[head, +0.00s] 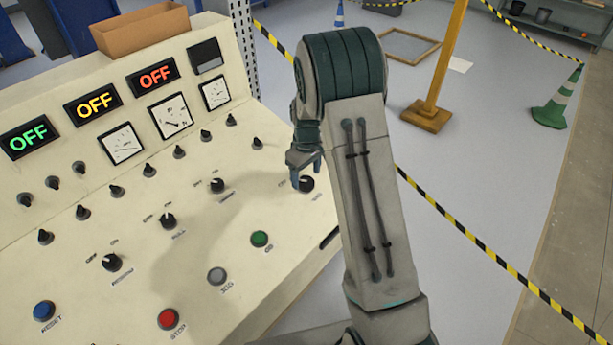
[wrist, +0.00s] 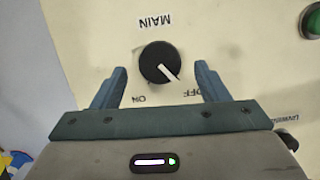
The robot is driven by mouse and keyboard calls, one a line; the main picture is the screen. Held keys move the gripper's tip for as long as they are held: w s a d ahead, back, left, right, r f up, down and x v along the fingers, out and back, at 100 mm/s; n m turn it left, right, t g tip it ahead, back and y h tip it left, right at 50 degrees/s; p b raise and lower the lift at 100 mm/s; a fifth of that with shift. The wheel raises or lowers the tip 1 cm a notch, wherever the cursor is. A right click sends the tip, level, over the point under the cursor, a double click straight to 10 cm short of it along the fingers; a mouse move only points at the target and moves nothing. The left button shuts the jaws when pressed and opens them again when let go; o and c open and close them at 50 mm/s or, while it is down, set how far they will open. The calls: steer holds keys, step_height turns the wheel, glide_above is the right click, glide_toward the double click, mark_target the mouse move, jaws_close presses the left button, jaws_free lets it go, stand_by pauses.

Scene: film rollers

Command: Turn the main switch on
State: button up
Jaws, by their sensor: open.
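The main switch is a round black knob (wrist: 160,62) on the cream panel, under an upside-down MAIN label in the wrist view. Its white pointer line points to the lower right, toward the OFF label (wrist: 192,93). The ON label (wrist: 140,99) is at the lower left. My gripper (wrist: 161,70) is open, with one blue finger on each side of the knob and a visible gap on both sides. In the head view the knob (head: 307,185) shows just below my gripper (head: 301,178) at the panel's right side, partly hidden by the fingers.
The control panel (head: 200,240) carries several other knobs, a green button (head: 260,239), a grey button (head: 217,276) and a red STOP button (head: 168,319). Three displays read OFF. A yellow-black barrier tape (head: 470,240) and a yellow post (head: 440,75) stand to the right.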

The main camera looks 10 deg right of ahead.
mark_target(306, 183)
steer(key=shift+f, duration=1.25)
steer(key=c, duration=1)
